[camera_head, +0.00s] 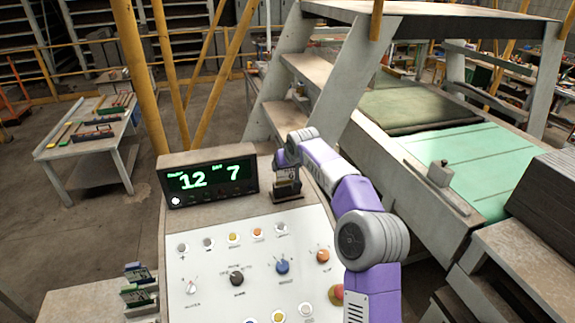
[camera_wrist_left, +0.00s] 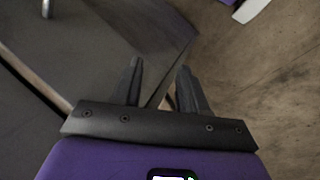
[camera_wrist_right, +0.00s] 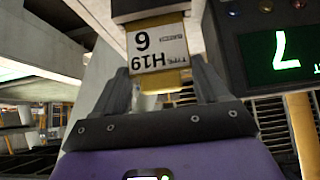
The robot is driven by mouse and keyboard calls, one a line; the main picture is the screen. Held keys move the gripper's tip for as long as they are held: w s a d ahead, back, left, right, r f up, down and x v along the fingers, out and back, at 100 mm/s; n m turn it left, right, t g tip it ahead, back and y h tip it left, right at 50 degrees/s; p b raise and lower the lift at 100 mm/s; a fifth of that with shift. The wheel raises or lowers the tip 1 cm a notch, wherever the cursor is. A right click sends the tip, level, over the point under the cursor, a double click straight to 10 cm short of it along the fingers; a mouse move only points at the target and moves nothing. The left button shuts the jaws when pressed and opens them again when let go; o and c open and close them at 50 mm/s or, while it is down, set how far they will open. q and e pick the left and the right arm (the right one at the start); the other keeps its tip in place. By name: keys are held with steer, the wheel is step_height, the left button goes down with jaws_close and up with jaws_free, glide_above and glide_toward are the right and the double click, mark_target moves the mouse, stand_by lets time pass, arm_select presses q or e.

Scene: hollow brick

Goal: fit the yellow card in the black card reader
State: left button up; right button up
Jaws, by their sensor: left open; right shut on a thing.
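The yellow card (camera_wrist_right: 168,79) has a white label reading "TYPE H19" and a 6. My right gripper (camera_wrist_right: 160,68) is shut on it, with one finger at each side edge. The card's far end meets the black card reader (camera_wrist_right: 148,9) in the right wrist view; I cannot tell whether it is inside the slot or just against it. In the head view the reader (camera_head: 288,196) stands on the console's top edge, right of the display, with my right gripper (camera_head: 287,176) directly over it. My left gripper (camera_wrist_left: 158,80) is open and empty, away from the reader.
A display (camera_head: 208,181) reading "12" and "7" stands left of the reader. The white control panel (camera_head: 255,265) with several knobs and buttons lies in front. Racks of cards (camera_head: 138,284) stand at the lower left. Metal stairs (camera_head: 330,80) rise behind.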

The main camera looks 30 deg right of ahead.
steer(key=o, duration=1.2)
steer(key=shift+c, duration=0.2)
steer(key=b+v, duration=0.1)
steer(key=v, duration=0.6)
steer(key=shift+s+r, duration=0.2)
